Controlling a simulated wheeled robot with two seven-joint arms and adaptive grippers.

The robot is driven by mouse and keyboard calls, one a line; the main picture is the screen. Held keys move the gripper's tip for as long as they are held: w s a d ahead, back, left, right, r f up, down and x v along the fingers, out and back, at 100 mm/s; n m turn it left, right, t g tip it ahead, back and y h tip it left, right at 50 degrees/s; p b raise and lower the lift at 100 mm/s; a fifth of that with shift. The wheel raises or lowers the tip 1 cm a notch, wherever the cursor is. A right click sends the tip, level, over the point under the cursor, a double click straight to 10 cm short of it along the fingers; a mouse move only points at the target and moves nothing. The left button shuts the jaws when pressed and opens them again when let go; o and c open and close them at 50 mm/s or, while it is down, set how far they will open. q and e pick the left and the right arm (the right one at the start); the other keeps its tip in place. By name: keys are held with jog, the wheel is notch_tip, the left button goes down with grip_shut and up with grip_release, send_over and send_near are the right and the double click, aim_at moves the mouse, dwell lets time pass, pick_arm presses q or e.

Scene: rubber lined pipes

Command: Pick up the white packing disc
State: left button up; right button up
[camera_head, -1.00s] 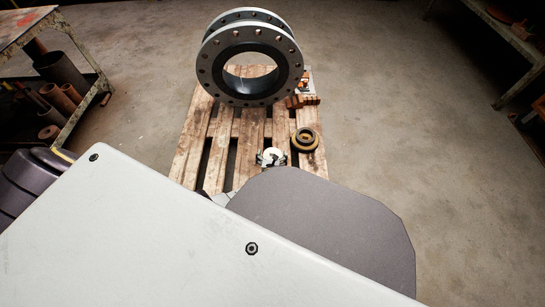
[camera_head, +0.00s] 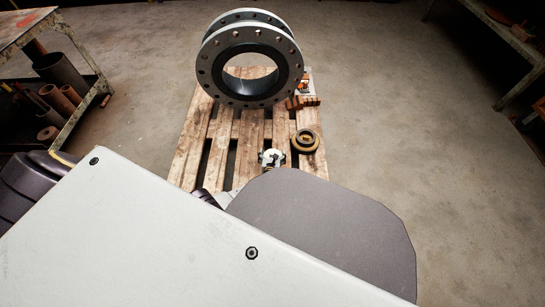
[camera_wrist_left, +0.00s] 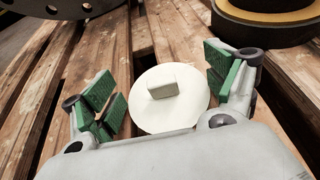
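The white packing disc (camera_wrist_left: 178,115) lies flat on the wooden pallet in the left wrist view, with a small raised block on its top. My left gripper (camera_wrist_left: 166,86) is open, its green-padded fingers on either side of the disc, with gaps between the pads and the block. The near edge of the disc is hidden by the gripper body. In the head view the disc (camera_head: 270,154) is small and partly covered by my left gripper (camera_head: 272,158). My right gripper is not in view.
A large rubber-lined flanged pipe (camera_head: 212,77) stands at the pallet's far end. A dark and tan ring (camera_head: 305,141) lies right of the disc. Orange-brown blocks (camera_head: 301,101) sit behind it. The pallet (camera_head: 192,153) has open gaps between slats. A shelf with pipes is at left.

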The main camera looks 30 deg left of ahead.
aim_at(272, 151)
pick_arm(q)
jog(key=shift+s, duration=0.1)
jog(key=c, duration=1.4)
jog(key=shift+f, duration=0.1)
jog(key=shift+c, duration=0.7)
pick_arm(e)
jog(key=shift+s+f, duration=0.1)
pick_arm(q)
jog(key=shift+s, duration=0.1)
jog(key=shift+r+p, duration=1.4)
jog(key=shift+r, duration=0.25)
notch_tip(272, 151, up, 7)
jog(key=p, duration=0.5)
jog(key=shift+w, duration=0.2)
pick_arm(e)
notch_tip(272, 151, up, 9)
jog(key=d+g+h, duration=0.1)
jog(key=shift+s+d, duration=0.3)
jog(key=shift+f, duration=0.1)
